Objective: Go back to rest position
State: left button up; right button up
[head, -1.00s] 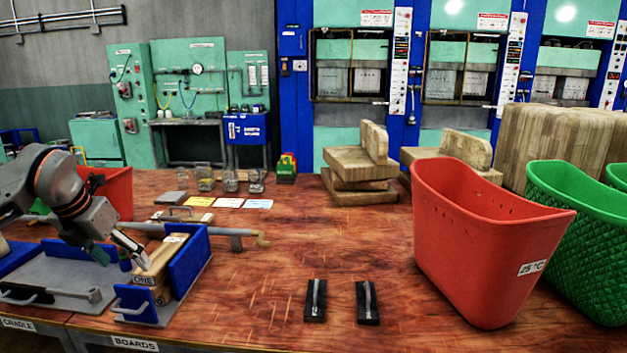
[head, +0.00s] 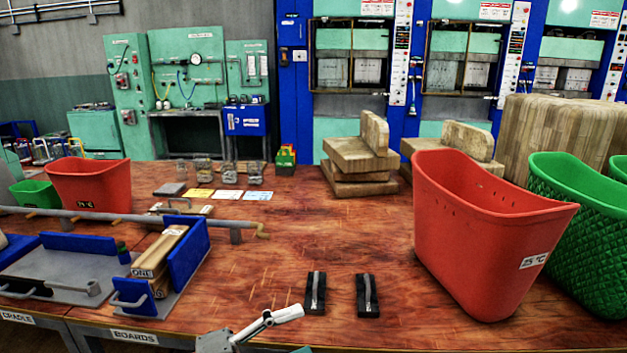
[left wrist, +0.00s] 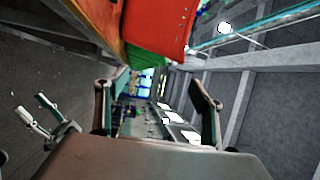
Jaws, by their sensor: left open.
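My left gripper shows in the left wrist view (left wrist: 155,95) with its two fingers wide apart and nothing between them. In the head view a pale gripper finger (head: 270,322), which looks like my left one, reaches in at the bottom middle, in front of the table edge; the rest is cut off. A second gripper (left wrist: 32,106), apparently my right, shows at the left of the left wrist view. Its two pale fingers are apart and empty. The wooden boards (head: 162,252) lie in the blue-sided holder at the table's left, clear of both grippers.
Two black blocks with metal handles (head: 316,293) lie near the front edge. A tall red bin (head: 480,240) and a green bin (head: 575,220) stand at right. A long metal rod (head: 130,220) crosses the left side. The middle of the wooden table (head: 330,235) is clear.

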pick_arm(q)
jog(key=s+a+f+n+t+y, duration=0.1)
jog(key=a+f+n+t+y, duration=0.4)
jog(key=f+n, duration=0.3)
jog(key=s+a+f+n+t+y, duration=0.1)
jog(key=a+f+n+t+y, duration=0.4)
jog(key=n, duration=0.5)
jog(key=s+a+f+n+g+y, duration=0.2)
jog(key=s+a+f+n+g, duration=0.1)
jog(key=s+f, duration=0.5)
jog(key=s+a+f+n+g+y, duration=0.3)
jog(key=s+f+n, duration=0.2)
jog(key=s+f, duration=0.3)
notch_tip(320, 180, down, 3)
jog(key=shift+a+r+n+y, duration=0.2)
jog(key=shift+a+n+y, duration=0.1)
jog(key=shift+a+n, duration=0.1)
